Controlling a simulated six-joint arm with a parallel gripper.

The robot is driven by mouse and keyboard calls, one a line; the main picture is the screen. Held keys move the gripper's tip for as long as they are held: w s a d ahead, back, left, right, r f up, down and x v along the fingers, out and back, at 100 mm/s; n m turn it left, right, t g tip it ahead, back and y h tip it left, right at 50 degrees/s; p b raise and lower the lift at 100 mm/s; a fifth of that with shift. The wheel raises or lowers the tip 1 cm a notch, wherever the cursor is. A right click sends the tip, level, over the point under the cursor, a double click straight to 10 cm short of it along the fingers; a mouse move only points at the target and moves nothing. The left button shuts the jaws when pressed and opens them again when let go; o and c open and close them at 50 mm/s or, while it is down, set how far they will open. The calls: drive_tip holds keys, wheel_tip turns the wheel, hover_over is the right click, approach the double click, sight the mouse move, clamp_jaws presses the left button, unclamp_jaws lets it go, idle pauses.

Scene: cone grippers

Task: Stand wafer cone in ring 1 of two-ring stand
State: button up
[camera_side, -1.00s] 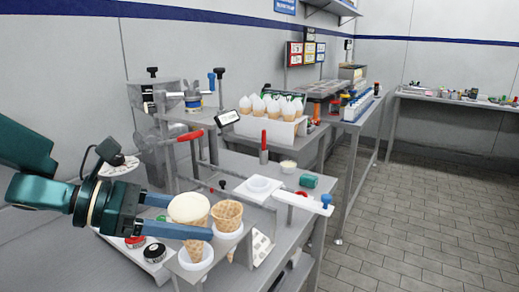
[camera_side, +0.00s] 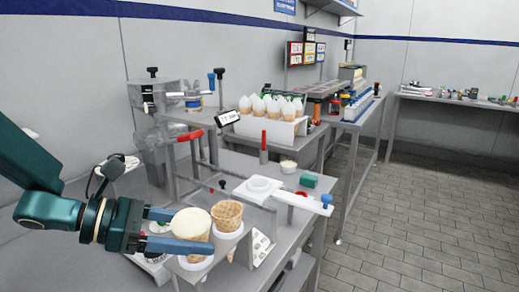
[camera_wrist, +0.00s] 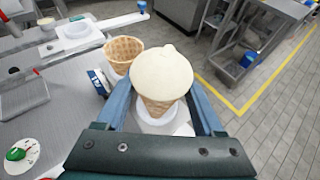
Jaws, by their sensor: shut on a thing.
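My gripper (camera_side: 193,234) is shut on a wafer cone (camera_side: 191,224) topped with smooth cream-coloured filling. The cone is upright, between the two blue fingers, and also shows in the wrist view (camera_wrist: 160,78). Its lower part reaches down into the near white ring (camera_side: 196,263) of the two-ring stand; the near finger hides part of the cone, so I cannot tell whether it is fully seated. A second, empty wafer cone (camera_side: 227,214) stands in the other ring (camera_side: 230,233), close beside the held cone; it also shows in the wrist view (camera_wrist: 122,52).
A white plate with a round hole (camera_side: 258,187) and a blue-knobbed bar (camera_side: 326,201) lie behind the stand. A white rack of filled cones (camera_side: 268,125) stands further back.

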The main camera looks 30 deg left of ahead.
drive_tip(key=shift+f, duration=0.3)
drive_tip(key=shift+f, duration=0.85)
drive_tip(key=o, duration=0.8)
drive_tip(key=shift+o, duration=0.2)
drive_tip(key=shift+r, duration=0.1)
drive_tip(key=v, duration=0.3)
drive_tip(key=shift+s+a+r, duration=0.1)
drive_tip(key=shift+s+a, duration=0.05)
drive_tip(key=shift+a, duration=0.1)
drive_tip(key=shift+v, duration=0.75)
